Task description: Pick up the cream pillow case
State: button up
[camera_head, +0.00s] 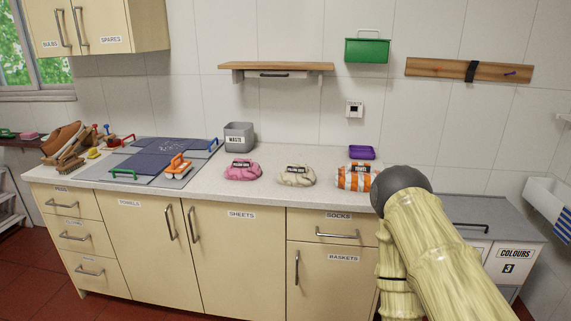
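The cream pillow case (297,177) lies as a folded, rounded bundle near the front edge of the worktop, with a dark label on top. A pink bundle (242,171) with a similar label lies to its left. An orange-and-white striped bundle (354,183), also labelled, lies to its right. My bamboo-like arm with a dark round joint rises at the lower right, to the right of the striped bundle. My gripper does not show, so its place relative to the cream pillow case cannot be seen.
A grey bin marked "WASTE" (239,136) stands behind the pink bundle, and a purple tray (362,152) behind the striped one. A wooden shelf (275,66) hangs above. The worktop (310,150) behind the cream pillow case is bare. Tools and blue panels crowd the left.

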aim_at(294, 175)
jog(key=u, duration=0.1)
jog(key=i, duration=1.25)
jog(key=u, duration=0.1)
